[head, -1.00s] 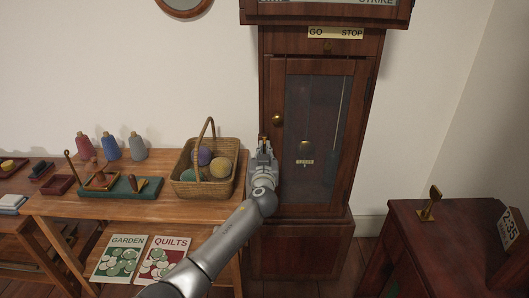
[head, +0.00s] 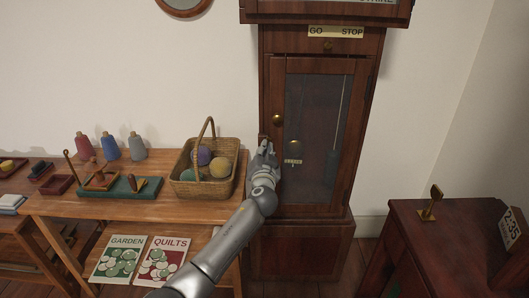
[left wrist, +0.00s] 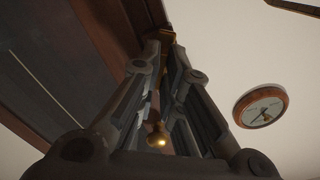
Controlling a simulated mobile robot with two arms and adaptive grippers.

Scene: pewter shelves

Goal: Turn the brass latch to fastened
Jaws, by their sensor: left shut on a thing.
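The tall dark wooden clock case has a narrow glazed door (head: 310,135) that looks closed. My left gripper (head: 264,147) is at the door's left edge, below a round brass knob (head: 278,120). In the left wrist view, its fingertips (left wrist: 165,45) are shut on a small brass piece (left wrist: 160,34), which I take to be the brass latch, against the dark wood. The gripper hides the latch in the head view, and I cannot tell its angle. Another brass knob-shaped part (left wrist: 157,137) shows between the fingers. My right gripper is not in view.
A wicker basket (head: 178,188) with yarn balls stands on the wooden table (head: 200,205) just left of my left arm. A dark cabinet (head: 450,245) with a brass fitting (head: 430,204) stands at the right. A pendulum (head: 294,147) hangs behind the door glass.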

